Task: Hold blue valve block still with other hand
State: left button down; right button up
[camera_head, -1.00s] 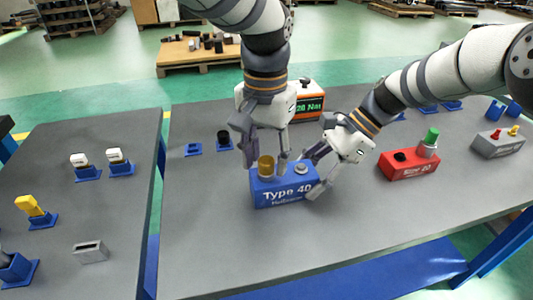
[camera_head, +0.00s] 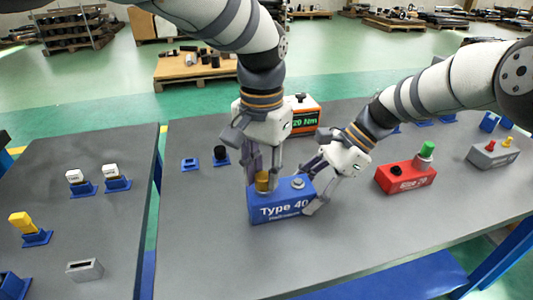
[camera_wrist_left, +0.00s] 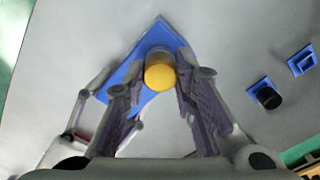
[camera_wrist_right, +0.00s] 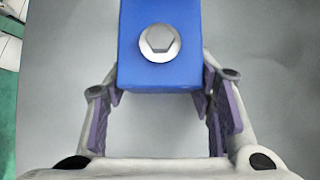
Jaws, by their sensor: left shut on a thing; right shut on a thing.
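The blue valve block (camera_head: 282,206), marked "Type 40", stands on the grey table, with a brass-yellow round cap (camera_head: 262,184) on its left end and a silver hex plug (camera_head: 298,184) on its right end. My left gripper (camera_head: 262,182) comes from above and is shut on the cap, which shows between its fingertips in the left wrist view (camera_wrist_left: 159,74). My right gripper (camera_head: 312,188) is shut on the right end of the block, one finger on each side. In the right wrist view the block (camera_wrist_right: 160,15) sits between its fingers, plug upward.
A torque display (camera_head: 303,118) reading "20 Nm" stands behind my grippers. A red valve block (camera_head: 405,178) and a grey one (camera_head: 492,153) stand at the right. Small blue holders, one with a black part (camera_head: 220,155), are behind left. The table's front is clear.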

pick_arm(q)
jog(key=m, duration=0.6)
jog(key=shift+m, duration=0.4)
jog(key=m, duration=0.3)
jog(key=shift+m, duration=0.4)
jog(key=m, duration=0.3)
jog(key=shift+m, duration=0.3)
jog(key=m, duration=0.6)
jog(key=shift+f+m, duration=0.1)
jog(key=shift+m, duration=0.3)
jog(key=m, duration=0.5)
jog(key=shift+m, duration=0.3)
jog(key=c, duration=1.2)
grip_release()
jog(key=shift+c, duration=0.2)
jog(key=shift+c, duration=0.8)
